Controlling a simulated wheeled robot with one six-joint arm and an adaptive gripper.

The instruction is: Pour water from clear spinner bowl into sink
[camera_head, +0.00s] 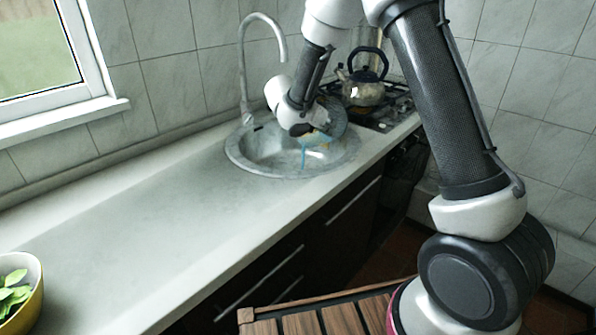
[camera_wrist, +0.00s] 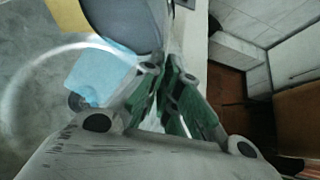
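The sink (camera_head: 240,160) is a round grey metal basin set in the counter; its floor and pale curved rim show at the left of the wrist view (camera_wrist: 25,85). My gripper (camera_head: 314,130) is over the sink's far right part. In the wrist view its green-padded fingers (camera_wrist: 176,72) are close together, shut on the thin wall of the clear spinner bowl (camera_head: 335,112). The bowl is tilted above the basin and partly hidden by my arm.
A curved faucet (camera_head: 243,70) stands behind the sink at left. A kettle (camera_head: 363,88) sits on the stove (camera_head: 395,105) to the right. A yellow bowl of green leaves (camera_head: 20,295) is at the front left. The counter (camera_head: 130,220) between is clear.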

